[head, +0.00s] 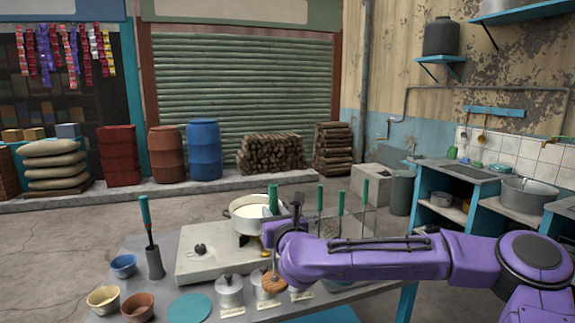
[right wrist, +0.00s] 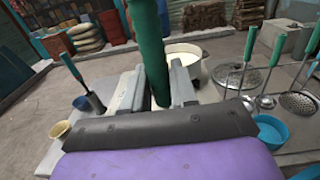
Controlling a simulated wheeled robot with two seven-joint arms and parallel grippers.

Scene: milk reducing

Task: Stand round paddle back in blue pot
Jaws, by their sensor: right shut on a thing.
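My right gripper (head: 280,236) is shut on the green handle of the round paddle (head: 272,195). The handle (right wrist: 150,50) stands up between the two fingers (right wrist: 155,92) in the right wrist view. Below the gripper in the head view, a thin shaft leads to a brown round head, close in front of the lidded jars. The blue pot (right wrist: 271,131) shows at the right of the wrist view, below the hanging tools. My left gripper is not in view.
A pan of milk (head: 244,212) sits on the stove (head: 200,262), behind the gripper. Several green-handled tools hang at a rack (head: 341,205) on the right. Lidded jars (head: 231,292), bowls (head: 123,266) and a grey holder with a tool (head: 154,262) stand on the table.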

